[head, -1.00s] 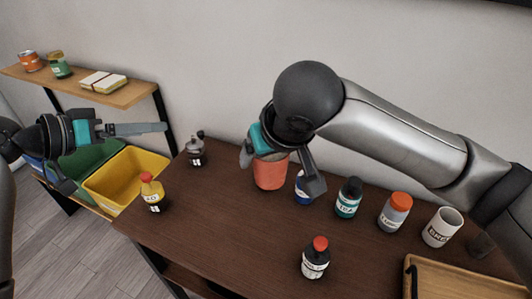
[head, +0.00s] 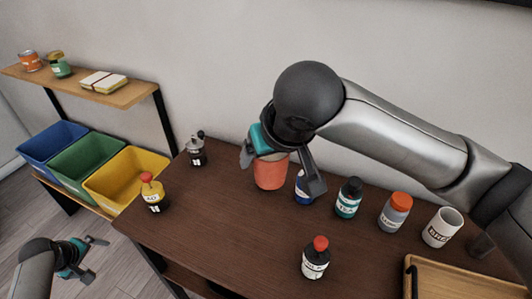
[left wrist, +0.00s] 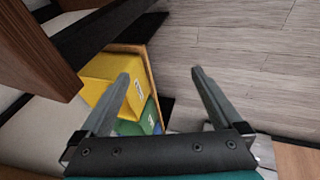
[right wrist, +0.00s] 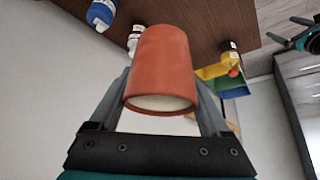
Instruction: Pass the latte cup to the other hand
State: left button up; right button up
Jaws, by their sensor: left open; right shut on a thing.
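The latte cup (head: 270,175) is a plain terracotta-orange cup over the back middle of the table. My right gripper (head: 282,168) is shut on it, one finger on each side, reaching down from above. In the right wrist view the cup (right wrist: 163,60) fills the space between the fingers, with a pale round end facing the camera. I cannot tell whether its base touches the table. My left gripper (head: 90,257) is open and empty, low over the floor left of the table; its spread fingers show in the left wrist view (left wrist: 160,76).
Bottles crowd right of the cup: blue (head: 302,192), teal (head: 348,200) and orange-capped grey (head: 395,213), then a white mug (head: 442,228). A red-capped dark bottle (head: 316,260) stands in front, a yellow bottle (head: 153,195) at left. The table's left middle is clear.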

pick_arm(q)
jog(key=s+d+f+m+g, duration=0.3)
jog(key=s+d+f+m, duration=0.4)
jog(key=s+d+f, duration=0.75)
jog(key=s+d+f+m, duration=0.4)
jog(key=s+d, duration=0.4)
jog(key=s+d+f+m+h, duration=0.1)
jog(key=s+d+f+m, duration=0.3)
jog(key=s+d, duration=0.4)
jog(key=shift+s+d+f+m+g, duration=0.2)
jog(key=shift+s+m+g, duration=0.2)
jog(key=shift+m, duration=0.4)
